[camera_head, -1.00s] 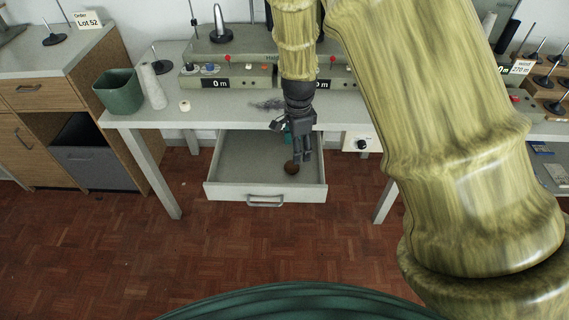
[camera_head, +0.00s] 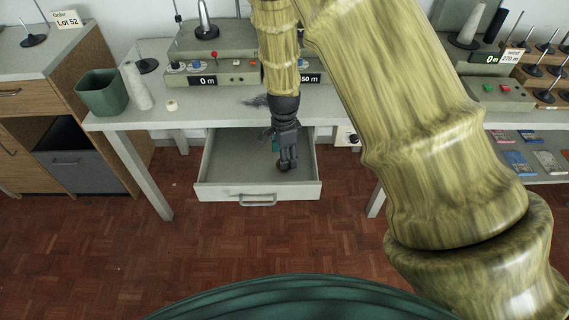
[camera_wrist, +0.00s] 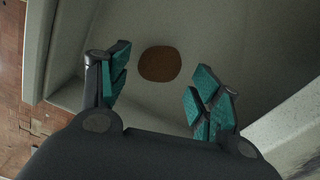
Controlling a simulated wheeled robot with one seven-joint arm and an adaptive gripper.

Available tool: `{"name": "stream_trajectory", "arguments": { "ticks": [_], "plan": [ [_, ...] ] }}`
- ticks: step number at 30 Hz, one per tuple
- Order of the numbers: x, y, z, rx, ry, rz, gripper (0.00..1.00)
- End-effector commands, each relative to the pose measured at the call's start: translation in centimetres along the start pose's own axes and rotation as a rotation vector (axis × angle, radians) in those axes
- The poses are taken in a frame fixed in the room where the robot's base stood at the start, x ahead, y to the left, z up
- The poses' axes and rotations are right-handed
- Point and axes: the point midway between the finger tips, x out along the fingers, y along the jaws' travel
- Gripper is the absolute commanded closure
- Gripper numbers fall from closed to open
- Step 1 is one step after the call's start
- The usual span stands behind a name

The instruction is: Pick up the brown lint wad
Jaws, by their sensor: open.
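The brown lint wad (camera_wrist: 160,64) is a round, flat-looking brown lump on the floor of the open drawer (camera_head: 225,180). In the wrist view it lies between and just beyond my gripper's two teal-padded fingers, with a gap on both sides. My gripper (camera_head: 287,166) points down into the drawer, open and empty; its fingers also show in the wrist view (camera_wrist: 158,92). In the head view the wad is hidden behind my gripper.
The drawer hangs open under a grey table (camera_head: 130,118); its walls (camera_wrist: 65,50) stand around the wad. On the table are a green bin (camera_head: 102,93), a white cone (camera_head: 136,86), a small white spool (camera_head: 171,105) and a grey tuft (camera_head: 255,101). The rest of the drawer looks clear.

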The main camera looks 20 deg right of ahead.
Motion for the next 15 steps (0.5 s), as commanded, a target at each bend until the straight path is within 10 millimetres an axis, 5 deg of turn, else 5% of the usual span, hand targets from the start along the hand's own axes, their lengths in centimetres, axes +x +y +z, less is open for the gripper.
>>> {"name": "stream_trajectory", "arguments": {
  "ticks": [7, 15],
  "plan": [
    [2.8, 0.0, -0.2, 0.002, -0.001, 0.001, 0.36],
    [3.6, 0.0, -0.2, 0.002, -0.001, -0.001, 0.36]
  ]
}}
